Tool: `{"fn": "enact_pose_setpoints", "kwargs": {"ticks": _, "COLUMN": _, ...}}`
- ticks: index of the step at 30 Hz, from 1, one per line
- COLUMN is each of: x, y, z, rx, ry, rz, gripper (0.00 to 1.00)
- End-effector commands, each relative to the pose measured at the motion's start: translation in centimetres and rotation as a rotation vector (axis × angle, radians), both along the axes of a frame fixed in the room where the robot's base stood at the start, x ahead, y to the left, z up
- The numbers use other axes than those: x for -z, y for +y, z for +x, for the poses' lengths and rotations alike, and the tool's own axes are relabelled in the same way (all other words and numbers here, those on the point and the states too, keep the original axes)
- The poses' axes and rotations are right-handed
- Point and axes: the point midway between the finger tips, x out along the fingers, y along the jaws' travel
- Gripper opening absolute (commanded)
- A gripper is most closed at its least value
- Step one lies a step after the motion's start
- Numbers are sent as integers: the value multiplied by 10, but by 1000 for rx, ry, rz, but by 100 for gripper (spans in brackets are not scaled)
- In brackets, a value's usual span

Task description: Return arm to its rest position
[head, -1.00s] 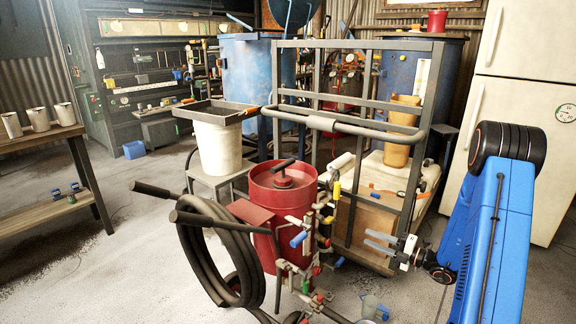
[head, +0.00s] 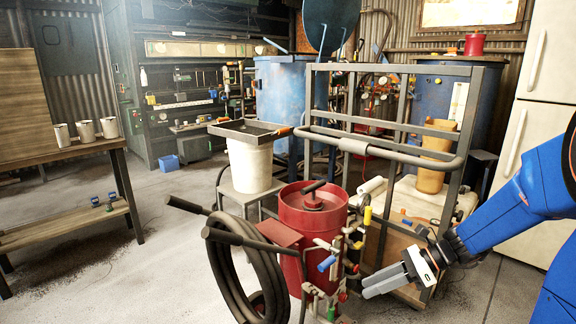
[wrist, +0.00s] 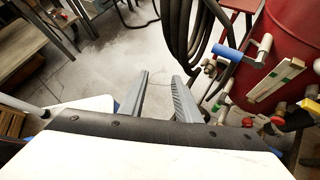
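My gripper (head: 386,281) is at the lower right of the head view, at the end of my blue arm, just right of the red blast pot's valves. Its two grey fingers (wrist: 158,98) show in the wrist view with a gap between them and bare floor behind. Nothing is held. The red blast pot (head: 310,214) stands upright in the middle of the head view with a black hose coiled on its left. In the wrist view the pot (wrist: 290,50) is at the upper right.
Valves with a blue handle (head: 327,263) sit on the pot's front, close to my gripper. A grey metal frame (head: 385,165) stands behind. A white bucket (head: 250,166) is on a stool. A workbench (head: 70,150) is at left. Floor between bench and pot is clear.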

Motion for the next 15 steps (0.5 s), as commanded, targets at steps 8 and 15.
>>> {"fn": "enact_pose_setpoints", "kwargs": {"ticks": 8, "x": -15, "y": 10, "z": -63, "rx": -335, "ry": -295, "rz": -248, "gripper": 30}}
{"fn": "enact_pose_setpoints", "kwargs": {"ticks": 15, "x": -24, "y": 3, "z": -109, "rx": -636, "ry": -538, "rz": -452, "gripper": 30}}
